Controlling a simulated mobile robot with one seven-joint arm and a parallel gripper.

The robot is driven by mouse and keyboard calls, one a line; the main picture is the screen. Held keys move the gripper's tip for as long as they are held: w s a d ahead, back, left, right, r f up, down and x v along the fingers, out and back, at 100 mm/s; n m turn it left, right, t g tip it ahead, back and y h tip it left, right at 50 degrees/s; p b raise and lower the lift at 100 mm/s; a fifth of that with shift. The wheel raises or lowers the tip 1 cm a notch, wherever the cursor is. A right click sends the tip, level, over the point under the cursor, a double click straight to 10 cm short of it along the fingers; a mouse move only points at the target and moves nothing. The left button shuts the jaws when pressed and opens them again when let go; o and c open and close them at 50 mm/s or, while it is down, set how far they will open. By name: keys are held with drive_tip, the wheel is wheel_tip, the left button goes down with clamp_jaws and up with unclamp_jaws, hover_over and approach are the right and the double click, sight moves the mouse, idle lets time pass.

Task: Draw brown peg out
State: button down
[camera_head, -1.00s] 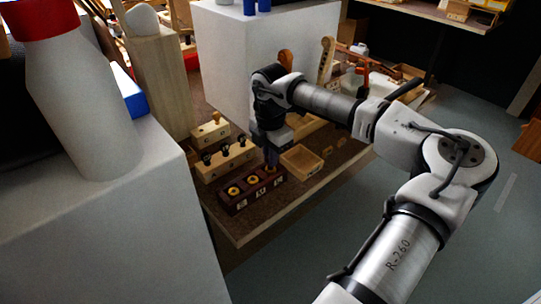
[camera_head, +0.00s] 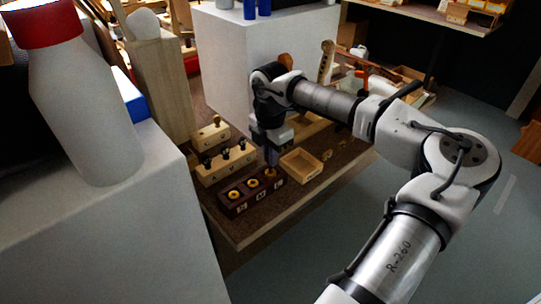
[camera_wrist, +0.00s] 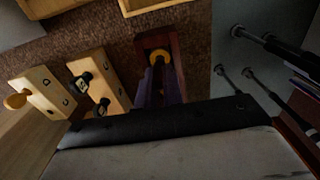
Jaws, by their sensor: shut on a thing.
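A dark red-brown block (camera_head: 250,196) with yellow-ringed holes in a row stands near the front edge of the bench. My gripper (camera_head: 271,160) points down at its right-hand hole, with the fingertips just above the block. In the wrist view, the purple fingers (camera_wrist: 163,92) are shut on a narrow dark piece, seemingly the brown peg, in line with the yellow ring (camera_wrist: 158,54). The fingers hide most of this piece, and I cannot tell how deep it sits. The two left holes show their yellow rings with dark centres.
A pale block (camera_head: 227,165) with several black pegs stands behind, and a smaller pale block (camera_head: 211,134) with a brown-knobbed peg stands beyond it. An open wooden tray (camera_head: 300,165) lies close to the right. A white cabinet (camera_head: 95,215) rises at the left.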

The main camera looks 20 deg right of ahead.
drive_tip(key=shift+r+p, duration=0.65)
drive_tip(key=shift+r, duration=0.85)
drive_tip(key=shift+r+p, duration=1.7)
drive_tip(key=shift+r, duration=1.85)
